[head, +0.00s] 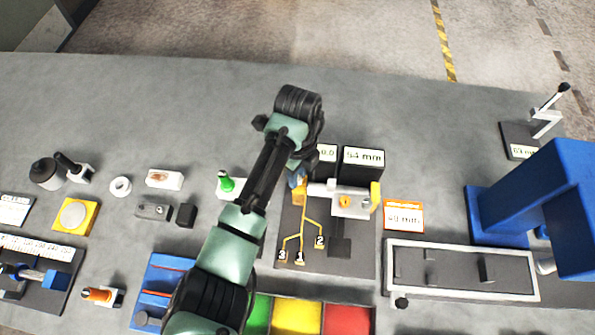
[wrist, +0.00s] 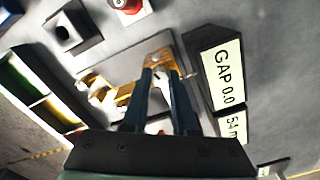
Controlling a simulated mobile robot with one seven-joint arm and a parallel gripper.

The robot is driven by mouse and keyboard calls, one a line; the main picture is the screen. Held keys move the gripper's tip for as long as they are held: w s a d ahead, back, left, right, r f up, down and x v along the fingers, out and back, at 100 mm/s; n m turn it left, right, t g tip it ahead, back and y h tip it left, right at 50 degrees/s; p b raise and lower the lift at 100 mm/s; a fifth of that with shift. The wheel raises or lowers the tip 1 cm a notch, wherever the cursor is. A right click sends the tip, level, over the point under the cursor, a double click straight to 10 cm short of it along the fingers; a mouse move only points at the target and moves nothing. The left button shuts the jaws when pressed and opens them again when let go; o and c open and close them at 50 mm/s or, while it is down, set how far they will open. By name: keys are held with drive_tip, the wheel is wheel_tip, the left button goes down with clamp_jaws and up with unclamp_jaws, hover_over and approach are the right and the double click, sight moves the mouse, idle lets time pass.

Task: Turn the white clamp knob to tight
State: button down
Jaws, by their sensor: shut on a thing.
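My gripper (head: 299,181) reaches down to the left end of a clamp fixture with a white bar (head: 322,190) and a yellow end piece (head: 375,196). In the wrist view, my two blue fingers (wrist: 162,76) are close together around a small pale piece, the white clamp knob (wrist: 160,71), mostly hidden between them. The knob's turn angle cannot be read. The fixture stands on a dark plate (head: 290,222) with yellow lines to labels 3, 1 and 2. A black display (wrist: 222,75) beside it reads "GAP 0.0"; the one next to it (head: 363,157) reads "54 mm".
An orange-edged card (head: 404,216) lies right of the fixture. A pale-rimmed tray (head: 460,293) and a blue machine (head: 545,205) stand farther right. A green-topped piece (head: 226,184) is close left of my arm. Green, yellow and red bins (head: 298,317) lie in front.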

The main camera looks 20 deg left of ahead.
drive_tip(key=shift+m, duration=1.5)
drive_tip(key=c, duration=0.7)
unclamp_jaws()
drive_tip(key=shift+r, duration=0.15)
wheel_tip(320, 180, up, 13)
drive_tip(key=shift+f, duration=0.1)
